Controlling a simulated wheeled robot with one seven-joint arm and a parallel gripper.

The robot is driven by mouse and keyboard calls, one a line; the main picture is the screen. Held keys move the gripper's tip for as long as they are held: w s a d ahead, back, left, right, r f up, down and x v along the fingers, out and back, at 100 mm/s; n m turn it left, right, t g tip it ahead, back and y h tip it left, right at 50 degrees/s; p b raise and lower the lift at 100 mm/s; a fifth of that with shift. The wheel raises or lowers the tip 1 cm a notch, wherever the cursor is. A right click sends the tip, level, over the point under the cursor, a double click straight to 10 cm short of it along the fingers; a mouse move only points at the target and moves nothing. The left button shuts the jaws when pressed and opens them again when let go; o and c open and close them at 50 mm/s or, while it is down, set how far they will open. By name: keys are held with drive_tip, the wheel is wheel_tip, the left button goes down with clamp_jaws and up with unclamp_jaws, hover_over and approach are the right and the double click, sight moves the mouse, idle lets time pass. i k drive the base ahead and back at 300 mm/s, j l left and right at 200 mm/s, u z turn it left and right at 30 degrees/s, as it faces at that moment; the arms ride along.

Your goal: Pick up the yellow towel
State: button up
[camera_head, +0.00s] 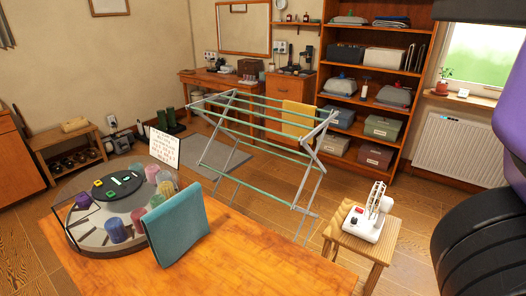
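The yellow towel (298,119) hangs over the top rails at the right part of a drying rack (221,158). The rack has grey folding legs and green rails and stands open on the floor in mid-room. Nothing touches the towel but the rack. My gripper is not in view. A large purple and black part at the right edge looks like my own arm.
A wooden table (245,262) fills the near foreground, bearing a teal cloth-like thing (178,225) and a round glass-sided tray (88,246). A small wooden stool (362,246) holds a white device. A tall shelf (410,110) stands behind the rack. Floor shows around the rack.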

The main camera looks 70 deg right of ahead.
sight(294, 106)
drive_tip(key=z, duration=2.9)
drive_tip(key=i+l+z, duration=0.15)
drive_tip(key=i+z, duration=0.15)
drive_tip(key=i, duration=0.25)
drive_tip(key=i+z, duration=0.3)
drive_tip(key=i, duration=2.15)
drive_tip(key=i+u, duration=0.2)
drive_tip(key=i, duration=0.25)
drive_tip(key=i+l+u, duration=0.15)
drive_tip(key=i, duration=0.3)
drive_tip(key=i+l+u, duration=0.2)
drive_tip(key=i, duration=0.25)
drive_tip(key=u, duration=2.1)
